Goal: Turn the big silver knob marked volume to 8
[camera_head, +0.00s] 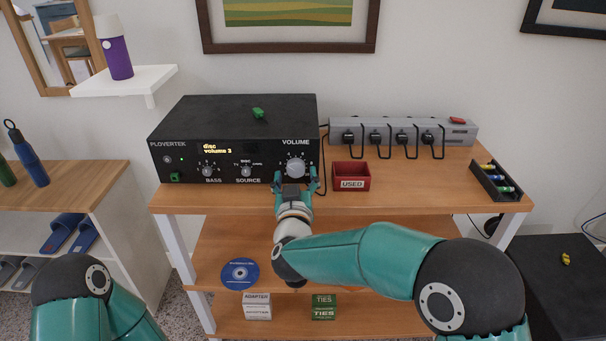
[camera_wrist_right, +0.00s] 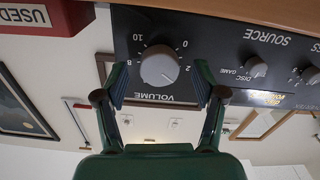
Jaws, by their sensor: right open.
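The big silver volume knob (camera_head: 295,167) is on the right of the black amplifier's front (camera_head: 230,172). The amplifier's display (camera_head: 217,149) reads disc and what looks like volume 3. In the right wrist view, upside down, the knob (camera_wrist_right: 159,65) has a dial with 10, 0 and 2 legible; its pale pointer line slants to the lower right. My right gripper (camera_head: 297,181) is open in front of the knob. In the wrist view the fingers of the right gripper (camera_wrist_right: 160,84) flank the knob, with gaps on both sides. My left gripper is out of view.
Smaller bass (camera_head: 207,170) and source (camera_head: 246,170) knobs sit left of the volume knob. A red box marked USED (camera_head: 351,185) stands close to the right of my gripper. A grey power strip (camera_head: 390,126) and a black tray (camera_head: 488,190) are further right.

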